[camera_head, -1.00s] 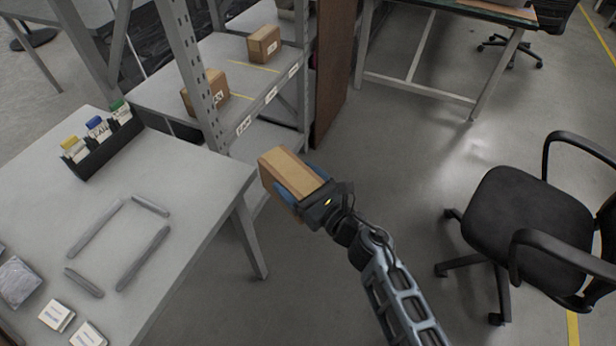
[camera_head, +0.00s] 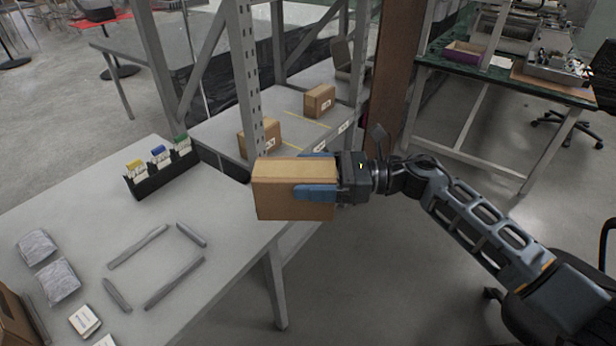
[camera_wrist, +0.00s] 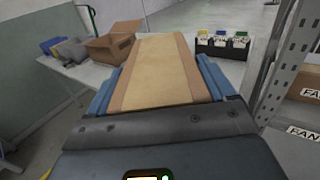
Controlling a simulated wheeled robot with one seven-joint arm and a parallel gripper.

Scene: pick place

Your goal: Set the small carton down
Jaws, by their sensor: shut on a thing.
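The small brown carton (camera_head: 292,190) is held in the air by my gripper (camera_head: 318,178), near the right edge of the grey table (camera_head: 215,230). My gripper comes from the right, and its blue fingers are shut on the carton's sides. In the wrist view the carton (camera_wrist: 155,72) lies between both blue fingers, a tape strip along its top. On the table, several grey bars (camera_head: 175,281) form a broken rectangular outline; the table inside it is bare. I cannot tell how high the carton is above the table.
A black holder (camera_head: 160,172) with coloured cards stands at the table's back. Grey bags (camera_head: 55,282) and small white boxes (camera_head: 84,321) lie front left. A metal shelf post (camera_head: 247,75) rises behind the carton. Two cartons (camera_head: 319,100) sit on the shelf. An open box (camera_wrist: 112,42) shows in the wrist view.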

